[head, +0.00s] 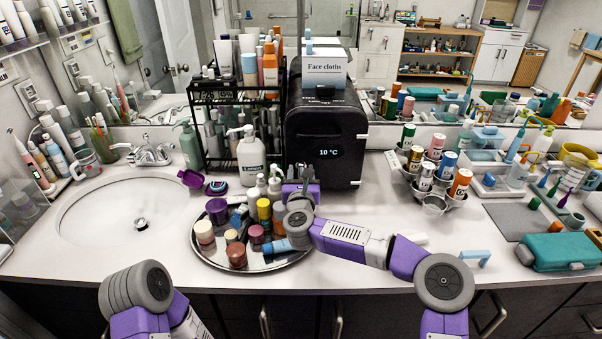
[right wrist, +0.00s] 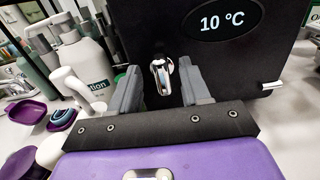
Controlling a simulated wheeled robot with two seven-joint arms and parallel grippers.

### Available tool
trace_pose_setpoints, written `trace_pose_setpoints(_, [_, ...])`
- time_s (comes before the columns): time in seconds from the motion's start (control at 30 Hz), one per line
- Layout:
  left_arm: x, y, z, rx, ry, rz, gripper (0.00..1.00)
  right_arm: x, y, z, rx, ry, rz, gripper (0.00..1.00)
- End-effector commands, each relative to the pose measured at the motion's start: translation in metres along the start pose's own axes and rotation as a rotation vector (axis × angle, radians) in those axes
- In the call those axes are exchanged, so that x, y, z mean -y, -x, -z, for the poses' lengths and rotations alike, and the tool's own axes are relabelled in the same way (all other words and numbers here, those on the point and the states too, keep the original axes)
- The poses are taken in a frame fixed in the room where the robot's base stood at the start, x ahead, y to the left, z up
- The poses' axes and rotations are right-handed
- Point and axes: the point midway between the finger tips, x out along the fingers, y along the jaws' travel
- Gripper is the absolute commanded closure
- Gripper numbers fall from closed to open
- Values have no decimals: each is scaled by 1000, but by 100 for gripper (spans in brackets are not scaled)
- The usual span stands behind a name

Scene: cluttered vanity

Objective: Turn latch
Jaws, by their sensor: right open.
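The latch (right wrist: 160,75) is a small silver lever on the front of a black mini cooler, below its "10 °C" display. It hangs roughly upright in the right wrist view. The cooler (head: 345,170) stands against the mirror in the head view, and its front fills the top of the right wrist view (right wrist: 225,65). My right gripper (right wrist: 159,70) is open, with one grey finger on each side of the latch; I cannot tell whether either touches it. In the head view the right gripper (head: 300,188) is in front of the cooler's lower left, hiding the latch. My left gripper is out of view.
A round tray (head: 205,257) crowded with jars and bottles lies under my right forearm. A white lotion bottle (head: 250,157) and a black rack (head: 200,98) stand left of the cooler. A can holder (head: 433,205) stands to its right. A box of face cloths (head: 322,70) sits on top.

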Motion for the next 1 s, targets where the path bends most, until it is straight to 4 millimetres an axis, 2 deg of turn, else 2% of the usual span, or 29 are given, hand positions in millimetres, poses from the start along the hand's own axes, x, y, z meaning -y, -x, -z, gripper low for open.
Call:
trace_pose_setpoints(0.13, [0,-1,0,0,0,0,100,0,-7,0,0,1,0,53])
trace_pose_setpoints(0.43, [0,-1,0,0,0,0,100,0,-8,0,0,2,0,53])
trace_pose_setpoints(0.73, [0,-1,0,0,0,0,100,0,-8,0,0,2,0,99])
trace_pose_setpoints(0.87, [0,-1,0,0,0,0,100,0,-8,0,0,7,0,100])
trace_pose_setpoints(1.0, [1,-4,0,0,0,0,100,-2,-8,0,2,105,0,100])
